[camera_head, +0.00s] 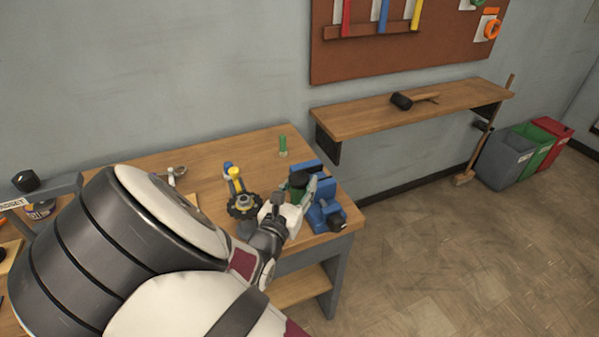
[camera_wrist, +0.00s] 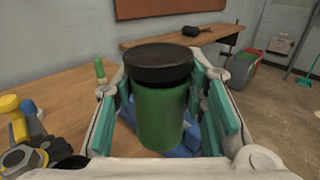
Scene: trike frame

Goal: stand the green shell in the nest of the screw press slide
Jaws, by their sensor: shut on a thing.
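The green shell (camera_wrist: 160,115), a green upright cylinder with a wide black top, is between the teal finger pads of my gripper (camera_wrist: 163,112). My gripper is shut on it. In the head view, my gripper (camera_head: 296,196) holds the shell (camera_head: 297,187) at the right end of the workbench, over or beside a blue device (camera_head: 326,213) that looks like the screw press. Blue parts (camera_wrist: 190,138) also show behind and below the shell in the wrist view. The nest and the shell's lower end are hidden, so I cannot tell whether they touch.
A black toothed knob with yellow and blue parts (camera_head: 243,205) stands left of my gripper. A slim green cylinder (camera_head: 283,145) stands at the bench's back. The wooden bench top (camera_head: 215,165) is mostly clear behind. A wall shelf (camera_head: 360,115) holds a mallet (camera_head: 412,100).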

